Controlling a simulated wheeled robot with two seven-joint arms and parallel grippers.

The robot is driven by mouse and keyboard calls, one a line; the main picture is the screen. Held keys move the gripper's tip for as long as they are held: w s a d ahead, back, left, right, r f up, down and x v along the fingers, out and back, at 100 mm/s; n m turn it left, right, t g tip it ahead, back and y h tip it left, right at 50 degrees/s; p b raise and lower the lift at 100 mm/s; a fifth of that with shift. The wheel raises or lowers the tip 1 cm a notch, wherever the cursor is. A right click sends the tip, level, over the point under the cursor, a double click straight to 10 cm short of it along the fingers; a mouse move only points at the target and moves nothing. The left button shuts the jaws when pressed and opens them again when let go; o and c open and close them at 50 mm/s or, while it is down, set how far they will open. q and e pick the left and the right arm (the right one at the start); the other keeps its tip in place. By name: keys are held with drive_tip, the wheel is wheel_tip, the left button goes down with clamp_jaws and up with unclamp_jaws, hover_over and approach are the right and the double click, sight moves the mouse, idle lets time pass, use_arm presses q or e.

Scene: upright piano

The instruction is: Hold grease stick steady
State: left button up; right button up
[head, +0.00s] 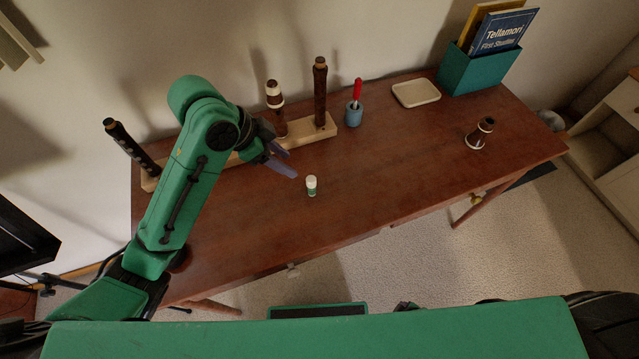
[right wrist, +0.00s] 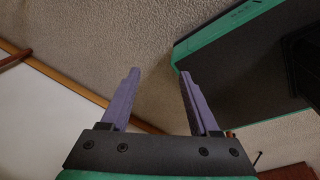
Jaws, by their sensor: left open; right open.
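The grease stick (head: 311,186), a small white-capped tube with a green lower part, stands upright on the wooden desk (head: 400,170). My left gripper (head: 287,163) is open and empty above the desk, just left of and behind the grease stick, apart from it. My right gripper (right wrist: 157,78) shows in the right wrist view, open with nothing between its fingers. The right gripper is not seen in the head view.
A wooden stand (head: 306,132) holds several dark instrument pieces behind the left gripper. A blue cup (head: 353,117) with a red-handled tool, a cream tray (head: 416,93), a teal book box (head: 478,70) and a brown instrument piece (head: 480,133) are farther right. The desk's front middle is clear.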

drive_tip(key=w+a+r+n+t+y, duration=0.1)
drive_tip(key=w+a+r+n, duration=0.3)
drive_tip(key=r+n, duration=0.6)
drive_tip(key=w+a+r+n+t+y, duration=0.1)
drive_tip(key=w+a+r+n+t, duration=0.3)
drive_tip(key=r+n, duration=0.6)
drive_tip(key=w+a+r+n+t, duration=0.3)
drive_tip(key=w+a+r+n, duration=0.1)
drive_tip(key=a+r+n, duration=0.4)
drive_tip(key=shift+w+a+r+n+y, duration=0.15)
drive_tip(key=shift+r+n, duration=0.35)
drive_tip(key=shift+r, duration=0.55)
drive_tip(key=shift+w+d+r+n+y, duration=0.1)
drive_tip(key=shift+w+r+n+y, duration=0.3)
drive_tip(key=shift+r, duration=0.6)
drive_tip(key=n+t+y, duration=0.2)
drive_tip(key=y, duration=0.1)
approach(307, 181)
drive_tip(key=f, duration=0.1)
drive_tip(key=d+f, duration=0.1)
drive_tip(key=f, duration=0.1)
drive_tip(key=shift+s+d+f, duration=0.15)
drive_tip(key=shift+s+d, duration=0.05)
drive_tip(key=shift+s, duration=0.05)
drive_tip(key=x, duration=1.4)
drive_tip(key=shift+w+f, duration=0.1)
